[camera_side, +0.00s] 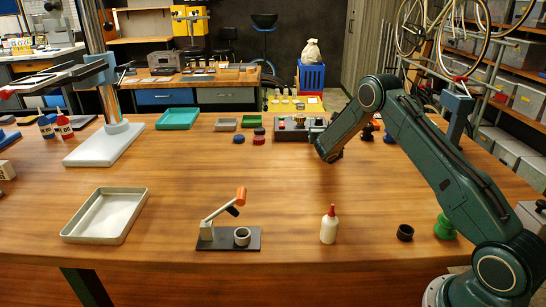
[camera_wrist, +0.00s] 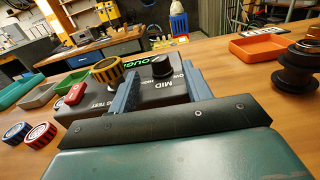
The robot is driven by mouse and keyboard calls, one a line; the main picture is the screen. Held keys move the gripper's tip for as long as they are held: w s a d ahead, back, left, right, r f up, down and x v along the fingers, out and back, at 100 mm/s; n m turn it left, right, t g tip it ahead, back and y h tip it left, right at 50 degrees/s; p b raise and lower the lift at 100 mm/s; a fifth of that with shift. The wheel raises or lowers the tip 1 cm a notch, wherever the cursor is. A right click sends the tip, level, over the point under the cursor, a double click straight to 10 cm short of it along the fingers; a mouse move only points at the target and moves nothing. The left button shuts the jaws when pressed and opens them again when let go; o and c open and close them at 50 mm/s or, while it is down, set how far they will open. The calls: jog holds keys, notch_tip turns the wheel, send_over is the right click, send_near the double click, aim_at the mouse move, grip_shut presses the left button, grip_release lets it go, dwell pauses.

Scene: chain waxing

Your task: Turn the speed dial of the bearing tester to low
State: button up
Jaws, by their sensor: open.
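The bearing tester (camera_wrist: 105,101) is a dark box on the bench. It also stands at the back middle in the side view (camera_side: 290,136). Its black speed dial (camera_wrist: 160,70) is a round knob with a MID label in front and other lettering partly hidden around it. I cannot tell which mark it points to. My gripper (camera_wrist: 159,76) is open, its two blue-grey fingers on either side of the dial. I cannot tell whether they touch it. In the side view the fingers are mostly hidden by my arm.
A yellow-black ring (camera_wrist: 107,70) and a red button (camera_wrist: 75,94) sit on the tester, left of my fingers. Striped round parts (camera_wrist: 40,136) lie on the bench at left. An orange tray (camera_wrist: 265,49) and dark spools (camera_wrist: 296,70) are to the right.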

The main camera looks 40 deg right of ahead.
aim_at(320, 121)
jog(key=shift+x, duration=1.65)
jog(key=c, duration=1)
jog(key=shift+o, duration=0.2)
jog(key=shift+s+d+f+n+t+y, duration=0.1)
jog(key=shift+n+t+y, duration=0.6)
jog(key=shift+y, duration=0.2)
jog(key=o, duration=1)
jog(key=shift+c, duration=0.2)
jog(key=shift+s, duration=0.1)
